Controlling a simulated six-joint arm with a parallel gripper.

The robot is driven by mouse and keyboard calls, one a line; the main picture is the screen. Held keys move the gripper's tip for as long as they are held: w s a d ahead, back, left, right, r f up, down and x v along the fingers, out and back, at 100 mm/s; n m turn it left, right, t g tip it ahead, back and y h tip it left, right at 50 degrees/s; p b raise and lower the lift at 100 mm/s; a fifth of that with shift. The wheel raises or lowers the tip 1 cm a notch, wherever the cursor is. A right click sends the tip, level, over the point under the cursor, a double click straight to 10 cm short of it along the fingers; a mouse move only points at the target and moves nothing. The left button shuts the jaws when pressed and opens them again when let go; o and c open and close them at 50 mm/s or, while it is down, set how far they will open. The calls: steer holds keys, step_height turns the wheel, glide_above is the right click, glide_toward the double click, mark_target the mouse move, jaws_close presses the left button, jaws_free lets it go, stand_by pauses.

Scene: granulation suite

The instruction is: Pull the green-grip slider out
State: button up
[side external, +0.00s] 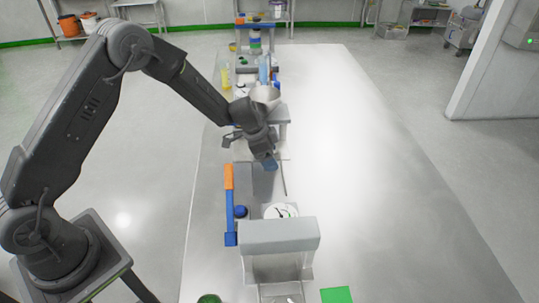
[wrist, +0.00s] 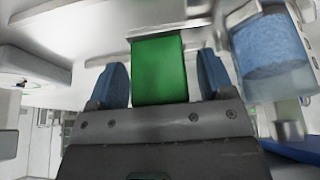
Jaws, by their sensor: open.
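In the wrist view a green block-shaped grip (wrist: 160,70) sits against a pale grey body. My gripper (wrist: 159,82) is open, with one blue-padded finger on each side of the green grip. Narrow gaps show between the pads and the grip. In the side external view my gripper (side external: 268,163) is low over the bench's middle, in front of a grey raised unit. I cannot make out the green grip there, and the slider's shaft is hidden.
A blue lever with an orange end (side external: 229,190) stands left of a grey block-shaped housing (side external: 279,235). A green square (side external: 337,295) lies at the near edge. The bench's right side (side external: 390,170) is clear.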

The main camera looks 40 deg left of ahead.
steer(key=c, duration=1.3)
steer(key=s+d, duration=0.6)
steer(key=shift+w, duration=0.1)
steer(key=o, duration=1.3)
steer(key=shift+a, duration=0.1)
steer(key=v, duration=1.4)
